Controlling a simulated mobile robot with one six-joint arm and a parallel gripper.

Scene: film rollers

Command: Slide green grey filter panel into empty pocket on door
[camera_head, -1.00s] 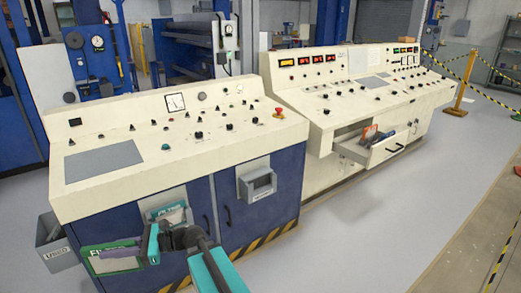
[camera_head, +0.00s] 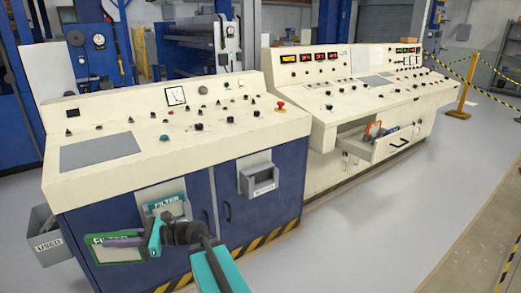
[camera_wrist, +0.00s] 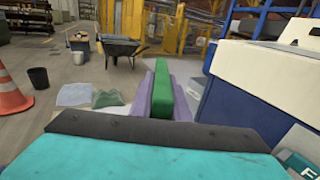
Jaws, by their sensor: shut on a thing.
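The green and grey filter panel (camera_head: 118,256) has a white-on-green FILTER label and shows at the lower left of the head view. My gripper (camera_head: 140,241) is shut on it, with a purple finger across its face. In the wrist view the panel (camera_wrist: 163,90) shows as a narrow green edge between the purple fingers. The panel is in front of the blue cabinet's left door (camera_head: 198,214). That door carries a grey pocket (camera_head: 160,192) with a teal FILTER panel in it. The right door carries another grey pocket (camera_head: 259,180) with a dark opening and a small label.
A grey bin marked USED (camera_head: 50,240) hangs at the cabinet's left side. An open drawer (camera_head: 385,148) with items juts from the cream console. The wrist view shows a cone (camera_wrist: 11,97), a bucket (camera_wrist: 39,78) and a wheelbarrow (camera_wrist: 117,48). The floor right of the cabinet is clear.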

